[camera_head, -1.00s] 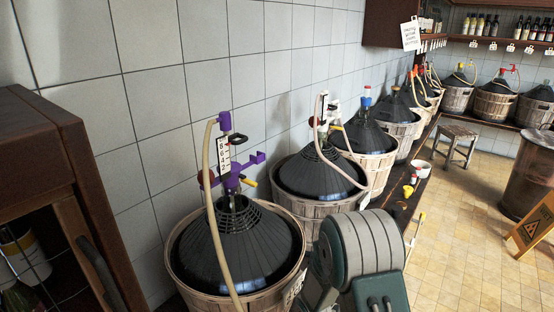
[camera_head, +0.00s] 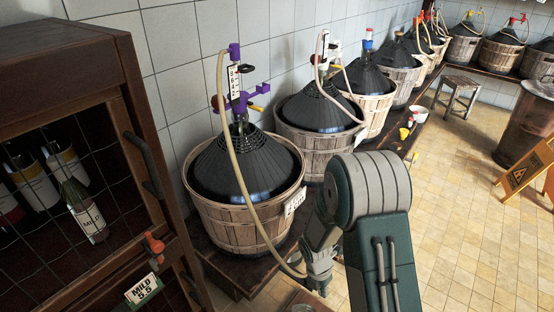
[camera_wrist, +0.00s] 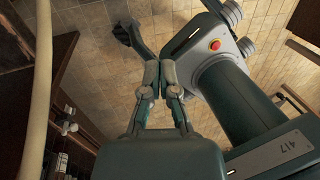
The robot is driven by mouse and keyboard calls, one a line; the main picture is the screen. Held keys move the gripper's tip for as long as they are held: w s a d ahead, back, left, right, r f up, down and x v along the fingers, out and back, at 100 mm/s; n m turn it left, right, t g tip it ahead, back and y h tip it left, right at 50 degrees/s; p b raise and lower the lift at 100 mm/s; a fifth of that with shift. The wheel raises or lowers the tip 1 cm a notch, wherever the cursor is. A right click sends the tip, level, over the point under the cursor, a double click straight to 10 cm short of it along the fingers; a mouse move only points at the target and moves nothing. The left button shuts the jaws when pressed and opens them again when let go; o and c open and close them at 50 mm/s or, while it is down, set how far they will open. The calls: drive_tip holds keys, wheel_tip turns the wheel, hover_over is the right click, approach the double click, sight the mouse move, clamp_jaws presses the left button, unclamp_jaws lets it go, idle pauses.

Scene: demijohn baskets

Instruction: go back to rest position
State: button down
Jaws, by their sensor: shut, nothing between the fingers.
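My gripper (camera_wrist: 159,74) shows in the wrist view with its two fingers close together and nothing between them. It points down over the tiled floor (camera_wrist: 95,50). In the head view my folded arm covers the lower middle, and my gripper (camera_head: 320,283) hangs at its lower left, partly hidden by the arm. It is beside the lower end of the pale hose (camera_head: 243,190) of the nearest demijohn (camera_head: 240,165), below and right of its wooden basket (camera_head: 240,223). I cannot tell whether it touches the hose.
A dark wooden cabinet (camera_head: 80,58) with wire mesh and bottles stands close on the left. Several basketed demijohns line the shelf along the wall. The floor (camera_head: 460,190) between is clear.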

wheel_tip(320, 180, up, 23)
drive_tip(key=s+d+m+t+y, duration=0.1)
drive_tip(key=s+d+m+t, duration=0.15)
drive_tip(key=m, duration=1.05)
drive_tip(key=s+r+m+t+y, duration=0.1)
drive_tip(key=s+r+m+t, duration=0.3)
drive_tip(key=s+r+m, duration=0.9)
drive_tip(key=shift+s+a+r+m+t, duration=0.15)
drive_tip(key=shift+r+m+t, duration=0.2)
drive_tip(key=shift+m, duration=0.55)
